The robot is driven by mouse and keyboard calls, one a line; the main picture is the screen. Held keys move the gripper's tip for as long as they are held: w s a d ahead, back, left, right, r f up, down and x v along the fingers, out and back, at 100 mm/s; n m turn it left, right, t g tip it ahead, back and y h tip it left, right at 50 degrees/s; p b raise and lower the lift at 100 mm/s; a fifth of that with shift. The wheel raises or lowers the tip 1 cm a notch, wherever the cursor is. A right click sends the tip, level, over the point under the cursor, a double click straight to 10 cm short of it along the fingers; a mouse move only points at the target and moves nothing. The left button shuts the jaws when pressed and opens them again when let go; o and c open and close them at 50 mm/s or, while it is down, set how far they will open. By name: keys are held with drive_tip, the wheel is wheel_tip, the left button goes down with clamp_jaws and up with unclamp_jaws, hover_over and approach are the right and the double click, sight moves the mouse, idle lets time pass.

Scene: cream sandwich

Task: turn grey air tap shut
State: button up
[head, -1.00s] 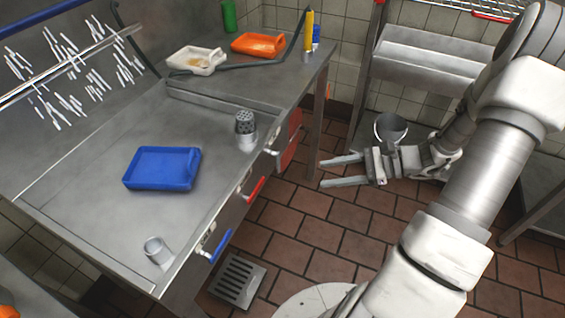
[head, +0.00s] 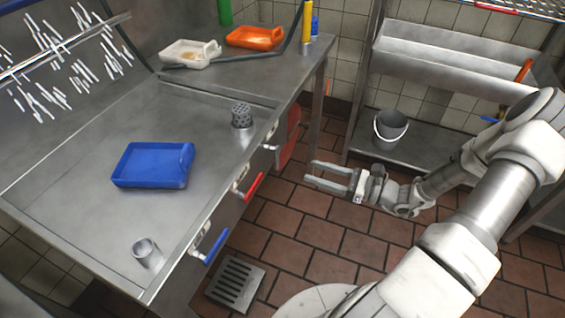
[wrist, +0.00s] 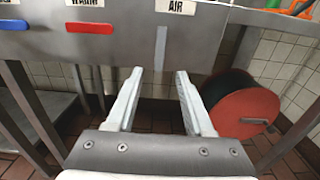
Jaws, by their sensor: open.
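The grey air tap (wrist: 160,48) shows in the wrist view as a flat grey handle hanging vertically below the AIR label (wrist: 176,6) on the counter's front panel. Its handle (head: 269,147) is small in the head view. My gripper (wrist: 159,72) is open and empty, its fingers pointing toward the panel. In the wrist view the handle shows between and just above the fingertips, apparently apart from them. In the head view my gripper (head: 311,172) is off the counter's front, to the right of the taps.
A blue handle (wrist: 13,25) and red handle (wrist: 89,27) lie horizontal on the panel. A red reel (wrist: 250,112) hangs under the counter at right. A blue tray (head: 150,165) lies on the counter. A shelf with a bucket (head: 391,127) stands behind my arm.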

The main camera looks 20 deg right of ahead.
sight(278, 160)
drive_tip(key=b+x, duration=0.1)
drive_tip(key=x, duration=0.9)
drive_tip(key=shift+w+b, duration=0.1)
drive_tip(key=shift+b, duration=0.2)
clamp_jaws()
idle(0.9)
